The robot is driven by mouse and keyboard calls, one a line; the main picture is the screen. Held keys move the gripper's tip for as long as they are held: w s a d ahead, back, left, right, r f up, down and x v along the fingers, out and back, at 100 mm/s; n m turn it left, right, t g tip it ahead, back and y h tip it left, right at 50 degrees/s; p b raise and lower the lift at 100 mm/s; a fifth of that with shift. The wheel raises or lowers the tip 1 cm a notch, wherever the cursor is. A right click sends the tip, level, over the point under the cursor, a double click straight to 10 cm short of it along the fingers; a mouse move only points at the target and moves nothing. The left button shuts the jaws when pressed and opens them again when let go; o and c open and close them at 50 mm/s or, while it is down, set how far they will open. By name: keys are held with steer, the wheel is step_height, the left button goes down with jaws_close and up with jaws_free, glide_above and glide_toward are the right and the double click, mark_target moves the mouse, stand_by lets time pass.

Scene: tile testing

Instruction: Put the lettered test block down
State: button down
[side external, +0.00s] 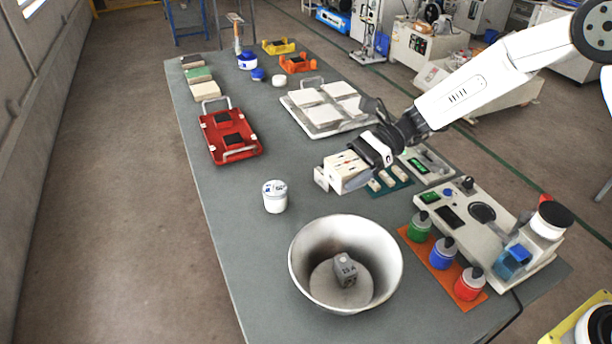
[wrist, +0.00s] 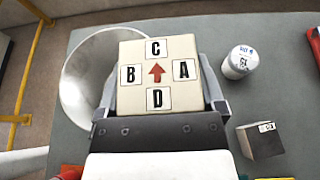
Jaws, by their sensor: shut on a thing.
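The lettered test block (side external: 346,172) is a cream block held in my gripper (side external: 366,166). In the wrist view the block (wrist: 158,50) shows a face with white labels C, B, A and D around a red arrow. My gripper (wrist: 160,95) is shut on it, one finger along each side. In the side view the block appears held above the grey table (side external: 235,240); the gap under it is hard to judge. Its underside is hidden.
A metal bowl (side external: 305,270) holding a grey block (side external: 345,270) and a white jar (side external: 275,197) stand nearby. A small box (wrist: 262,141) is beside my gripper. Coloured bottles (side external: 443,252) and an instrument (side external: 480,215) stand right. Clear table lies left of the jar.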

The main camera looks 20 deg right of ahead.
steer(key=s+d, duration=1)
steer(key=s, duration=0.1)
steer(key=shift+m+t, duration=0.3)
steer(key=shift+t, duration=0.1)
steer(key=shift+w+a+f, duration=0.1)
steer(key=shift+w+f, duration=0.05)
steer(key=shift+f, duration=0.95)
steer(key=shift+w+a+f, duration=0.1)
steer(key=shift+w+f, duration=0.05)
steer(key=shift+f, duration=0.95)
steer(key=shift+w, duration=0.1)
steer(key=w+a+f, duration=0.1)
steer(key=w+f, duration=0.2)
steer(key=w, duration=0.1)
steer(key=w+f, duration=0.2)
steer(key=w, duration=0.2)
steer(key=w+a+f, duration=0.1)
steer(key=w+f, duration=0.2)
steer(key=w, duration=0.1)
steer(key=shift+w+a+f, duration=0.25)
steer(key=shift+a+f, duration=0.05)
steer(key=shift+f, duration=0.05)
steer(key=shift+w+f, duration=0.3)
